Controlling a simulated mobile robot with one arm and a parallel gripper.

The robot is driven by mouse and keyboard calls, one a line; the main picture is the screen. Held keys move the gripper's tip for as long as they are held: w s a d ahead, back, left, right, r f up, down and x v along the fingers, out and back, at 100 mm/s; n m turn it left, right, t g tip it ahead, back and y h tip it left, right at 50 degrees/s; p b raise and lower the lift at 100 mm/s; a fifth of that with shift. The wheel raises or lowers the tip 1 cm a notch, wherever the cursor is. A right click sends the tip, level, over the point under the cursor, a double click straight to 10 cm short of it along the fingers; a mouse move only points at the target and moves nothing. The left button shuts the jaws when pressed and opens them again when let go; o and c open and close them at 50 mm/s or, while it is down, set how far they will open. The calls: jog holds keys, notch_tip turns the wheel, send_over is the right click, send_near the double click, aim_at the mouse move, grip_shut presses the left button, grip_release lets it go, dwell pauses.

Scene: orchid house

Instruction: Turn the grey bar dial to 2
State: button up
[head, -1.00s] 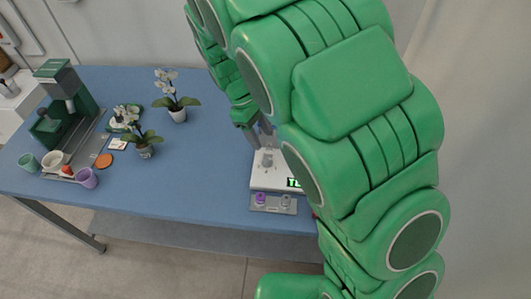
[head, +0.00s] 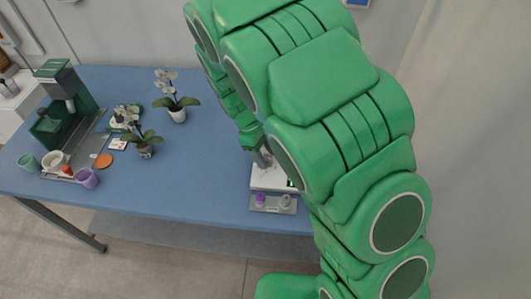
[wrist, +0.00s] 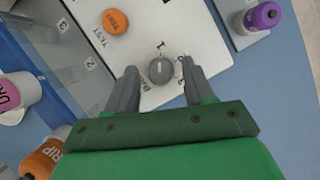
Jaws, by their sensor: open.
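The grey bar dial (wrist: 161,71) sits on a white panel (wrist: 205,38) in the wrist view. Its pale mark points roughly up the picture, toward the printed 1. Other printed marks around the dial are partly hidden or too small to read surely. My gripper (wrist: 158,68) is open, with one finger on each side of the dial and a gap at both sides. I cannot tell how far its fingertips are above the panel. In the head view my gripper (head: 262,158) is over the white box (head: 270,181), and the dial is hidden there.
An orange TEST button (wrist: 115,22) is on the same panel. Orchids (head: 176,98), a purple cup (head: 86,179) and a green machine (head: 66,95) stand farther left on the blue table (head: 195,185).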

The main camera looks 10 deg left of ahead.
jog(key=shift+c, duration=0.5)
grip_shut()
jog(key=shift+m, duration=0.3)
jog(key=m+g, duration=0.1)
jog(key=m, duration=0.1)
jog(key=m+g+y, duration=0.1)
jog(key=m, duration=0.2)
jog(key=shift+w+d, duration=0.1)
jog(key=shift+w, duration=0.05)
jog(key=m+y, duration=0.1)
jog(key=m, duration=0.2)
jog(key=m+y, duration=0.1)
jog(key=m, duration=0.2)
jog(key=shift+d+g, duration=0.15)
jog(key=shift+g, duration=0.25)
jog(key=shift+m, duration=0.3)
jog(key=shift+o, duration=0.5)
grip_release()
